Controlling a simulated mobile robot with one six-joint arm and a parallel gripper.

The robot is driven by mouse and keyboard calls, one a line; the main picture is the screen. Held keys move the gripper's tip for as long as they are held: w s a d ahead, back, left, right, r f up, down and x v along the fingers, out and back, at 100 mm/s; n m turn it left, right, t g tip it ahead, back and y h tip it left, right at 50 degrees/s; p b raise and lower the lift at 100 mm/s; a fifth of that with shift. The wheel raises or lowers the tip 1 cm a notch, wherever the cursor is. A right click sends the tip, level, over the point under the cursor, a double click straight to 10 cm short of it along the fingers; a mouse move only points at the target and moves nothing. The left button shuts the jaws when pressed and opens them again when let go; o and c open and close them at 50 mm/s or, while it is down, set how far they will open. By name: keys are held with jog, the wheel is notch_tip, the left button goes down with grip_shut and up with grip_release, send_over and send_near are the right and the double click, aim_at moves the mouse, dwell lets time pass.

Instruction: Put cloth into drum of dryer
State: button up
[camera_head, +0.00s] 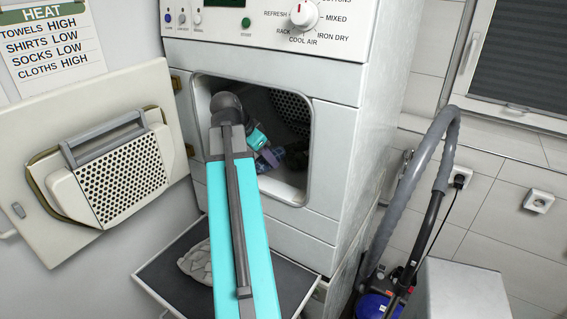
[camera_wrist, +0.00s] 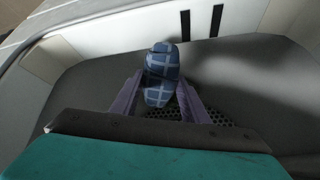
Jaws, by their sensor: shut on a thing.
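The dryer (camera_head: 334,130) stands with its door (camera_head: 95,160) swung open to the left. My arm reaches through the opening into the drum (camera_head: 292,108). My gripper (camera_wrist: 161,100) is shut on a blue checked cloth (camera_wrist: 161,62), which is bunched between and above the fingers in the wrist view. The wrist view also shows the grey drum wall (camera_wrist: 95,75) and a perforated panel behind the fingers. In the head view my gripper (camera_head: 270,158) is inside the opening, and the cloth is hard to make out there.
A light crumpled cloth (camera_head: 197,264) lies on the dark pull-out shelf (camera_head: 285,283) below the opening, partly hidden by my arm. A grey hose (camera_head: 420,165) and a blue vacuum cleaner (camera_head: 375,305) stand to the right. The opening's rim surrounds my arm.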

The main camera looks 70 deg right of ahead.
aim_at(272, 150)
jog(key=d, duration=0.3)
jog(key=shift+s+d, duration=0.3)
jog(key=shift+s, duration=0.05)
jog(key=b+x, duration=0.2)
jog(key=x, duration=0.1)
jog(key=shift+a+f, duration=0.1)
jog(key=shift+f, duration=0.25)
jog(key=shift+w+f+b, duration=0.1)
jog(key=shift+f+b, duration=0.25)
jog(key=shift+f, duration=0.15)
